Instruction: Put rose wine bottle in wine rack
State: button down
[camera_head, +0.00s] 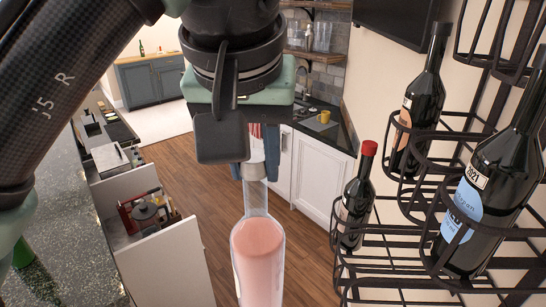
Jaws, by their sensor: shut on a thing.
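The rose wine bottle (259,256) is clear with pink wine and hangs upright, neck up, at the bottom centre. My gripper (246,172) is shut on its neck from above; one dark finger part shows and the other is mostly hidden. The black wire wine rack (400,232) stands at the right with several ring holders. It holds a red-capped dark bottle (357,205), a dark bottle with a peach label (421,98) and a large dark bottle with a blue label (495,180). The rose bottle is apart from the rack, to its left. Its base is cut off by the frame.
An open drawer (160,262) with red and dark items juts out at the left, beside a dark speckled counter (62,210). White cabinets (311,172) and a sink counter stand behind. Wooden floor (205,185) is clear between.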

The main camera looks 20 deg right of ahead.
jog(key=s+d, duration=0.3)
jog(key=d, duration=0.6)
jog(key=s+d, duration=0.3)
jog(key=d, duration=0.7)
notch_tip(320, 180, down, 11)
jog(key=b, duration=0.9)
jog(key=shift+w+f+b, duration=0.15)
jog(key=shift+b, duration=0.2)
jog(key=shift+f, duration=0.2)
jog(key=c, duration=0.9)
grip_release()
jog(key=shift+o, duration=0.2)
